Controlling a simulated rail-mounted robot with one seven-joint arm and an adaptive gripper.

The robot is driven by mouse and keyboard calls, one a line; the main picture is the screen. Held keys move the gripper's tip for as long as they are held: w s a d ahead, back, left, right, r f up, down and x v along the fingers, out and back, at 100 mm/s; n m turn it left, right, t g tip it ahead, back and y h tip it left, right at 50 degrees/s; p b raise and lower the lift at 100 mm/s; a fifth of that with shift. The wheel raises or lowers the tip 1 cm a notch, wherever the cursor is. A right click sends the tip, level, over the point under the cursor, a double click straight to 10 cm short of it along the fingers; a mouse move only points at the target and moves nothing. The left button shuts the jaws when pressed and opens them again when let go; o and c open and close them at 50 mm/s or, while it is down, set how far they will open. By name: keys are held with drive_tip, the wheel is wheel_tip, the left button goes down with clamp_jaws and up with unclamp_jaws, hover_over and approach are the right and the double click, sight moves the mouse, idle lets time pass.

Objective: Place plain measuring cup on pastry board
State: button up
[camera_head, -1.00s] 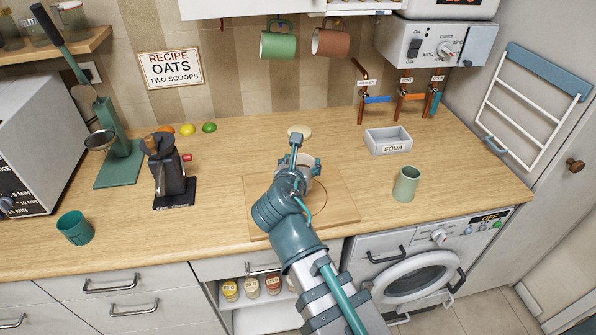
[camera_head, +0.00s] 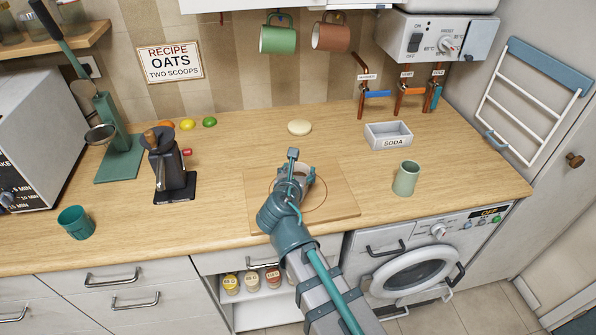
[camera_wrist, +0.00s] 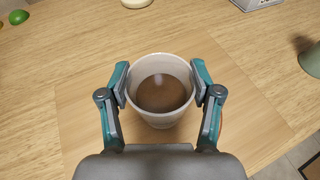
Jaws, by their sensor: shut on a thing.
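The plain measuring cup (camera_wrist: 163,121) is a pale, unmarked cup with brown contents, upright between my fingers in the wrist view. My gripper (camera_wrist: 161,82) is shut on its sides. In the head view the cup (camera_head: 304,172) is partly hidden behind my gripper (camera_head: 297,180). The pastry board (camera_head: 340,203) is a light wooden square with a ring marked on it, lying near the counter's front edge. The cup is over the board's middle, within or close to the ring. I cannot tell whether its base touches the board.
A pale green cup (camera_head: 406,179) stands right of the board, and a grey soda box (camera_head: 388,136) behind it. A pale round disc (camera_head: 299,127) lies behind the board. A coffee grinder (camera_head: 172,170) and a teal cup (camera_head: 75,223) stand left. The counter between is clear.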

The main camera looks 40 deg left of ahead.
drive_tip(key=shift+f, duration=0.1)
drive_tip(key=o, duration=1.2)
drive_tip(key=shift+o, duration=0.2)
drive_tip(key=b+v, duration=0.9)
drive_tip(key=v, duration=0.3)
drive_tip(key=shift+b, duration=0.3)
